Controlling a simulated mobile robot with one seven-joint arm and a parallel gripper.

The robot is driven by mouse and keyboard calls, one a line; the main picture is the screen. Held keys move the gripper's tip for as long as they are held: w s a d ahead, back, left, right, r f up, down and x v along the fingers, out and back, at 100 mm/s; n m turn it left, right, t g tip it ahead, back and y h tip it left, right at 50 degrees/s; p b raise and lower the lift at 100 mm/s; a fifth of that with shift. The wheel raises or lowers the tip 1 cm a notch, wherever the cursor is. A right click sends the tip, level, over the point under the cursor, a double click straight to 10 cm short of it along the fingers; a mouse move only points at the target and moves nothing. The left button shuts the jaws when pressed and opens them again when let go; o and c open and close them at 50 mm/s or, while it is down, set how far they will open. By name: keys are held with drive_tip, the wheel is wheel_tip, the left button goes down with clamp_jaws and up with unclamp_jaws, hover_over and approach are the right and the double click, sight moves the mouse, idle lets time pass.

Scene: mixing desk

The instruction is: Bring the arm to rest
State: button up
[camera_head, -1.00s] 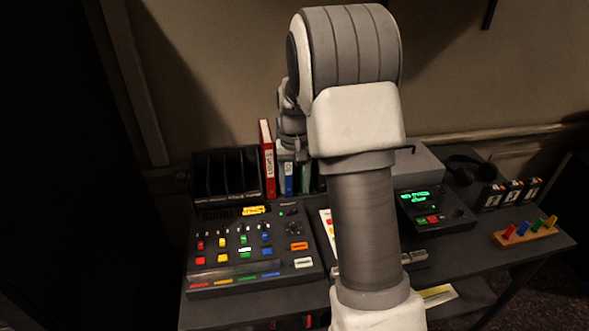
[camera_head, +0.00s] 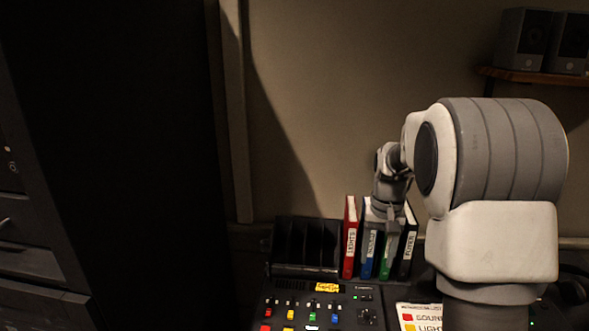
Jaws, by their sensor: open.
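My arm bends in from the right side of the picture, its large grey and white joint close to the camera. My gripper (camera_head: 387,214) is small and far off at the back of the desk, pointing down. It is open and in front of the upper parts of the blue binder (camera_head: 368,250) and the green binder (camera_head: 386,262). Whether its fingertips touch a binder cannot be told from here.
A red binder (camera_head: 350,240) and a black binder (camera_head: 407,250) stand on either side. A black rack (camera_head: 305,245) is left of them, the mixing desk (camera_head: 283,302) in front. Speakers (camera_head: 525,40) sit on a shelf at upper right. A dark cabinet (camera_head: 40,200) stands at far left.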

drive_tip(key=s+a+r+n+t, duration=0.1)
drive_tip(key=s+a+r, duration=0.2)
drive_tip(key=s, duration=0.5)
drive_tip(key=s+a+r+n+t+p, duration=0.1)
drive_tip(key=s+a+r+t, duration=0.1)
drive_tip(key=s+r, duration=0.3)
drive_tip(key=s+a+r+n+t+p, duration=0.1)
drive_tip(key=s+a+r, duration=0.3)
drive_tip(key=s, duration=0.8)
drive_tip(key=shift+s+a+r+n+t, duration=0.3)
drive_tip(key=shift+r+t, duration=0.25)
drive_tip(key=shift+t, duration=0.15)
